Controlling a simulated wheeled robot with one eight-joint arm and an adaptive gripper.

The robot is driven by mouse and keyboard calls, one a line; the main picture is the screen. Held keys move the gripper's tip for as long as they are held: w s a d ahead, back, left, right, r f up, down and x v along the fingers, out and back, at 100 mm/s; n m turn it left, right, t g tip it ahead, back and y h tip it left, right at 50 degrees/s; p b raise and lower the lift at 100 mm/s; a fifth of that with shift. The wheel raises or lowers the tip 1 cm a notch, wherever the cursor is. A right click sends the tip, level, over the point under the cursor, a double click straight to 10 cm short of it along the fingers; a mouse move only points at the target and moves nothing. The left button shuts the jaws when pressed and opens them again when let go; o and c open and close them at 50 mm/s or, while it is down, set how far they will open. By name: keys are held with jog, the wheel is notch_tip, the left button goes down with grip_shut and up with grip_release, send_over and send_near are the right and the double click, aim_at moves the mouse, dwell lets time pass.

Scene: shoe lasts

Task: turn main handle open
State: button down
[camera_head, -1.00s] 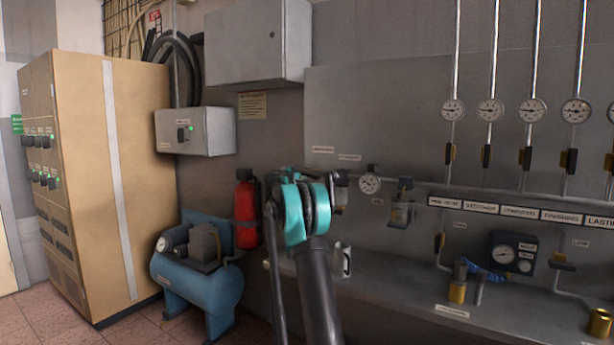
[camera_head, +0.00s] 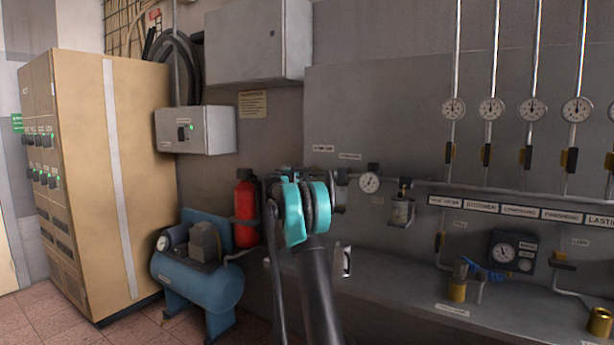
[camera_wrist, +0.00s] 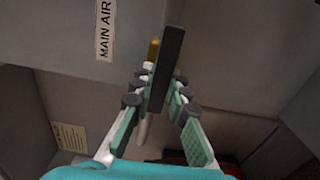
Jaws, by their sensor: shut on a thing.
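In the wrist view, the main handle (camera_wrist: 166,62) is a dark flat bar on a pipe with a brass-coloured fitting (camera_wrist: 153,48) behind it. A "MAIN AIR" label (camera_wrist: 105,30) is on the wall to its left. My gripper (camera_wrist: 160,88) has its fingers on both sides of the bar and is shut on it. In the head view, my arm with its teal joint hides the handle and most of my gripper.
A pipe with a gauge (camera_head: 369,182) runs right along the wall. Several upright pipes carry gauges (camera_head: 454,108) and dark-and-yellow valve handles. A grey ledge (camera_head: 400,285) is below. A blue compressor (camera_head: 198,280) and red extinguisher (camera_head: 245,210) stand left of my arm.

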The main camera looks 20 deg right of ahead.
jog(key=c, duration=1.5)
grip_release()
jog(key=v, duration=1.2)
jog(key=shift+s, duration=0.1)
jog(key=s+f+m+g+y, duration=0.3)
jog(key=s+f, duration=0.7)
jog(key=s, duration=0.5)
jog(key=s+a+f+m+g+y, duration=0.1)
jog(key=s+a+f+y, duration=0.2)
jog(key=s, duration=1.1)
jog(key=s+a+f+m+g+y, duration=0.1)
jog(key=s+a+f+y, duration=0.3)
jog(key=s+a+f, duration=0.5)
jog(key=s+a+f+m+g+y, duration=0.1)
jog(key=s+a+f+y, duration=0.3)
jog(key=s+f, duration=1.3)
jog(key=shift+s+a+m+g, duration=0.2)
jog(key=shift+s+a+m, duration=0.3)
jog(key=shift+s, duration=0.3)
jog(key=shift+s+a+m+g, duration=0.2)
jog(key=shift+s+a+m, duration=0.3)
jog(key=shift+s, duration=0.3)
